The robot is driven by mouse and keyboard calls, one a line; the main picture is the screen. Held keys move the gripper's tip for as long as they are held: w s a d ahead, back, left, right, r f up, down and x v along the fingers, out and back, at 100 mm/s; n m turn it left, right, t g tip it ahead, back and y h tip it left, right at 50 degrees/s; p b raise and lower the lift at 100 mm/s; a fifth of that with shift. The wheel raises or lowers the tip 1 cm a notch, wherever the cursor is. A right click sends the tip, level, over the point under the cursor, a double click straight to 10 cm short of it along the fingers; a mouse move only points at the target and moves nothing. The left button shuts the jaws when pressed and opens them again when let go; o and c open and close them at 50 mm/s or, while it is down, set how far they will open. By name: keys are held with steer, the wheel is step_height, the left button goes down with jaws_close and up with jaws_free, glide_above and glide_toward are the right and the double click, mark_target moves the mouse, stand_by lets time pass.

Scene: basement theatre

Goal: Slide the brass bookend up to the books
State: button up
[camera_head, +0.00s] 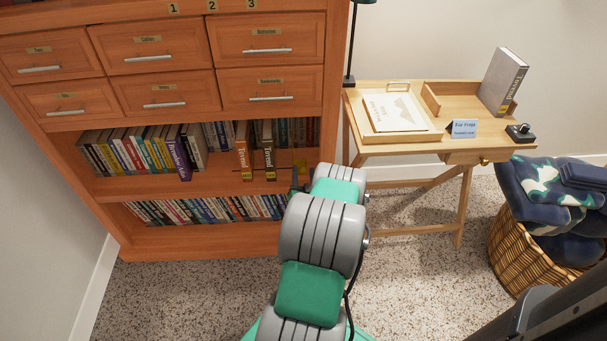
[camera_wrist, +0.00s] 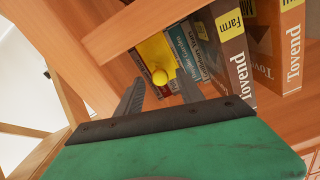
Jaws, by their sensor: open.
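The brass bookend (camera_wrist: 153,52) is a yellow upright plate with a round knob, standing on the upper open shelf (camera_head: 215,182). The brown Farm "Tovend" book (camera_wrist: 228,52) and an orange "Tovend" book (camera_wrist: 281,45) stand to the right in the wrist view. Darker books (camera_wrist: 188,50) stand behind, close to the bookend.
The cabinet's side panel (camera_wrist: 65,45) is close to the left of my gripper in the wrist view. More books (camera_head: 135,150) fill the shelf's left part. A wooden desk (camera_head: 400,145) and a wicker basket (camera_head: 510,250) stand to the right.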

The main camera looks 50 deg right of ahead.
steer(key=shift+c, duration=0.6)
jaws_close()
stand_by(0.8)
